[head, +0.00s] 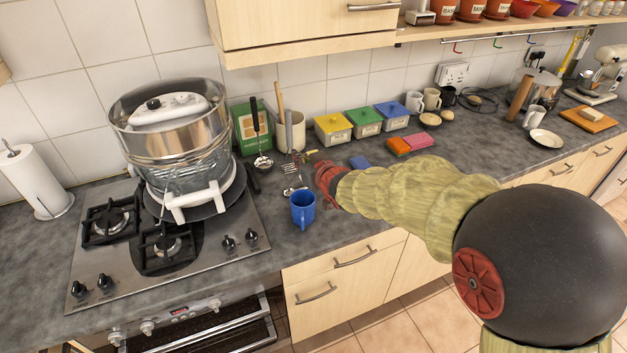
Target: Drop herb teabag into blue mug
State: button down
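The blue mug (303,211) stands upright on the grey worktop, right of the hob, with its opening facing up. My gripper (322,180) is the red end of my arm, just behind and right of the mug in the picture. It appears close to the mug, and I cannot tell its height above the worktop. Its fingers are small and partly hidden by my arm, so whether they are open or hold something does not show. I cannot make out a herb teabag.
A large steel steamer (178,135) stands on the hob (205,258) left of the mug. A utensil pot (291,131) and ladles (294,188) are behind the mug. Orange and pink blocks (409,143) lie right of my gripper. The worktop's front edge is just before the mug.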

jog(key=shift+m+h, duration=0.3)
jog(key=f+b, duration=0.1)
jog(key=w+f+b, duration=0.1)
jog(key=f+b, duration=0.2)
jog(key=b, duration=0.1)
jog(key=shift+w+d+f, duration=0.3)
jog(key=shift+f, duration=0.1)
jog(key=c, duration=2)
grip_release()
jog(key=shift+o, duration=0.2)
jog(key=shift+s+r, duration=0.1)
jog(key=shift+s, duration=0.05)
jog(key=v, duration=1.1)
jog(key=shift+s+d+r, duration=0.15)
jog(key=shift+s+d, duration=0.05)
jog(key=shift+s, duration=0.1)
